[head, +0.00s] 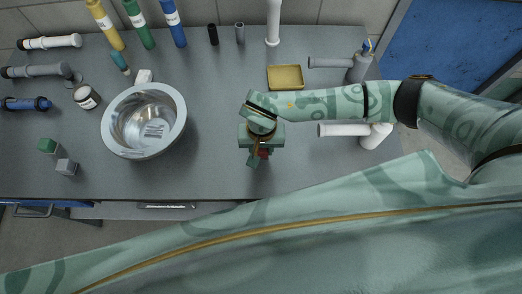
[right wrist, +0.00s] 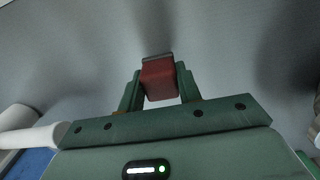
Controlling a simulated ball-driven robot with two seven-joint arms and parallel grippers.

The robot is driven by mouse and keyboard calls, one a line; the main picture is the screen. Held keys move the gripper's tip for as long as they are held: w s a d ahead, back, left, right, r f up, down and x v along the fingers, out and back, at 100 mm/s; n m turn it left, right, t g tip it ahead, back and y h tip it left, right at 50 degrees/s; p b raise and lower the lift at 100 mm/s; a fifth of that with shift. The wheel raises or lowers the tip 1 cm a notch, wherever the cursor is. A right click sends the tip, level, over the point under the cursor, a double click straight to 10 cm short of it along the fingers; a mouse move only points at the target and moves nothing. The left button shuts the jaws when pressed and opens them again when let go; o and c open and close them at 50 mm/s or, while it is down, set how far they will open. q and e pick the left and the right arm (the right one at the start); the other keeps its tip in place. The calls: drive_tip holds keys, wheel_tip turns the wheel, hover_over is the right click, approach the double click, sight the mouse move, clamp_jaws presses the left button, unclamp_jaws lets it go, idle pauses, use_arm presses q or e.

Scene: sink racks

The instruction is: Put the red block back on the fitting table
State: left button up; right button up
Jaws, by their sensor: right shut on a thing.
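The red block (right wrist: 159,80) sits between the two fingers of my right gripper (right wrist: 160,85) in the right wrist view. The gripper is shut on it. In the head view my right gripper (head: 259,157) is over the front middle of the grey fitting table (head: 215,170), and only a small part of the red block (head: 264,153) shows beside the fingers. I cannot tell whether the block touches the tabletop. My left gripper is in neither view.
A metal bowl (head: 145,122) stands left of the gripper. A green block (head: 48,146) and a grey block (head: 66,167) lie at the left front. A yellow tray (head: 286,77) is behind the gripper. White pipe fittings (head: 343,129) lie to the right. Tabletop between bowl and gripper is clear.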

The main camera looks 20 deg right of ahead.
drive_tip(key=shift+s+a+f, duration=0.1)
drive_tip(key=shift+f, duration=0.9)
drive_tip(key=shift+f, duration=0.2)
drive_tip(key=o, duration=0.9)
drive_tip(key=shift+r, duration=0.25)
wheel_tip(320, 180, up, 12)
drive_tip(key=shift+f+p, duration=0.1)
drive_tip(key=shift+p, duration=0.5)
